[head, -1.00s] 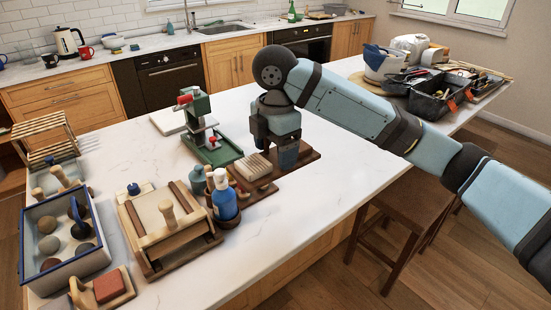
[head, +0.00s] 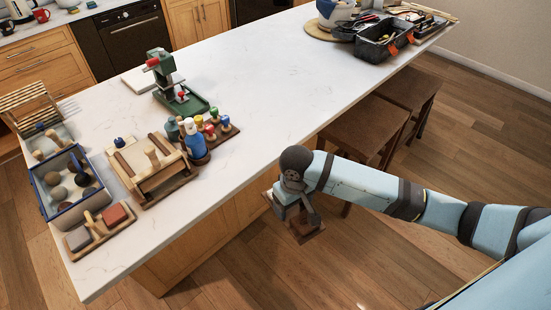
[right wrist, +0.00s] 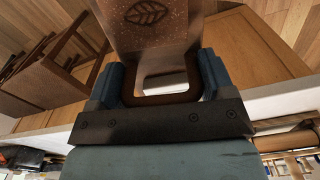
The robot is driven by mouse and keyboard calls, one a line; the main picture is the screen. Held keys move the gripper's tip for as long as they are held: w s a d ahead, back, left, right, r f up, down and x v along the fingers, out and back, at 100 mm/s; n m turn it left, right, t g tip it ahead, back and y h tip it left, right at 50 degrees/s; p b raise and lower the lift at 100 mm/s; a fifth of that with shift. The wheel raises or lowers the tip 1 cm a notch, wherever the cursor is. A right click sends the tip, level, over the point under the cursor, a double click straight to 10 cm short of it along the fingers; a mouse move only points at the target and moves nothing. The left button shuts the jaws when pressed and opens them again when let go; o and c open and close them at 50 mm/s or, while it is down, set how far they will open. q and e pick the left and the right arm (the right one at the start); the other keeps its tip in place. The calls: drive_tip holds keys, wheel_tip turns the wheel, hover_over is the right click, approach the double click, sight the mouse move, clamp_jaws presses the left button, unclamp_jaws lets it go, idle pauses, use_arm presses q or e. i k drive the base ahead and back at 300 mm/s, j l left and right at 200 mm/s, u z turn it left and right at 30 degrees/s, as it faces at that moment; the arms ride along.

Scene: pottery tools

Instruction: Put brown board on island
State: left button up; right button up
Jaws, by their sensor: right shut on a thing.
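A brown board (head: 310,233) hangs from my right gripper (head: 296,208), low over the wooden floor and off the near side of the island. The white marble-topped island (head: 270,90) lies above and left of it in the head view. In the right wrist view, the board (right wrist: 155,35) shows a leaf mark and a handle with an opening. My right gripper (right wrist: 162,80) is shut on the handle, with a blue finger on each side. The board's far end is cut off by the top of that view. My left gripper is not in view.
Stamps, bottles and a wooden press (head: 150,165) crowd the island's left part, with a blue-rimmed box (head: 70,180) and green press (head: 172,85). A black toolbox (head: 385,42) stands at the far right. The middle is bare. Brown stools (head: 362,130) stand along the near side.

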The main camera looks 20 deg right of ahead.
sight(277, 73)
drive_tip(key=i+l, duration=0.1)
drive_tip(key=l, duration=0.6)
drive_tip(key=i+l, duration=0.1)
drive_tip(key=l, duration=0.6)
drive_tip(key=i+l, duration=0.1)
drive_tip(key=l, duration=0.6)
drive_tip(key=i+l, duration=0.1)
drive_tip(key=l, duration=0.55)
drive_tip(key=l+u, duration=0.25)
drive_tip(key=l, duration=0.45)
